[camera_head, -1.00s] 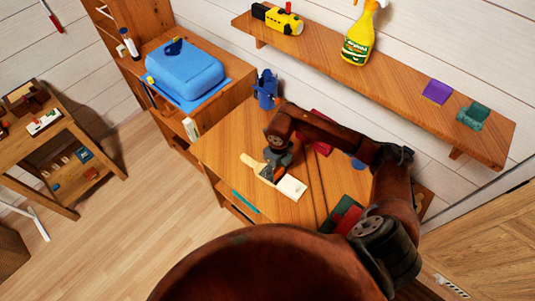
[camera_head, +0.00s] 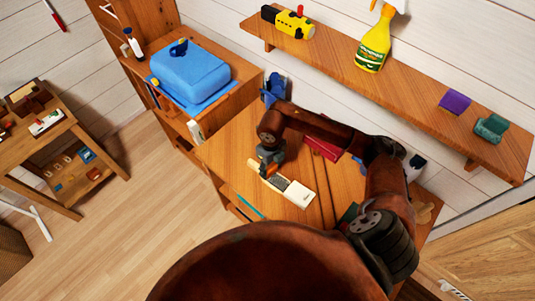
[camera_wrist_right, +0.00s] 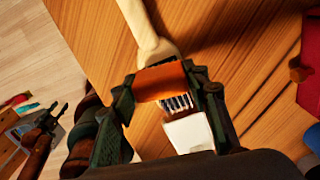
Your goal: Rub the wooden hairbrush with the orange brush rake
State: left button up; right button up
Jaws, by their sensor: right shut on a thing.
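The wooden hairbrush (camera_head: 280,182) lies on the desk, its pale handle toward the upper left. Its bristles (camera_wrist_right: 176,103) and handle (camera_wrist_right: 143,28) show in the right wrist view. A white block-like piece (camera_head: 299,193) sits at its far end; I cannot tell whether it belongs to the brush. My right gripper (camera_head: 269,170) is shut on the orange brush rake (camera_wrist_right: 160,82), over the brush where handle meets bristles. Whether the rake touches is unclear. My left gripper (camera_wrist_right: 45,117) shows only in the wrist view, its fingers apart and empty, far from the brush.
The desk (camera_head: 232,150) has bare wood around the brush. A red object (camera_head: 322,149) and a blue cup (camera_head: 273,88) stand behind. A wall shelf (camera_head: 340,62) holds a spray bottle (camera_head: 373,47). A blue case (camera_head: 190,72) rests at the left.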

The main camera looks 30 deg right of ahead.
notch_tip(320, 180, up, 4)
jog(key=shift+s+f+p, duration=0.1)
jog(key=shift+s+p, duration=0.05)
jog(key=shift+p, duration=0.6)
jog(key=shift+r+p, duration=0.4)
jog(key=shift+r, duration=0.3)
jog(key=shift+r+p, duration=0.75)
jog(key=shift+r, duration=0.75)
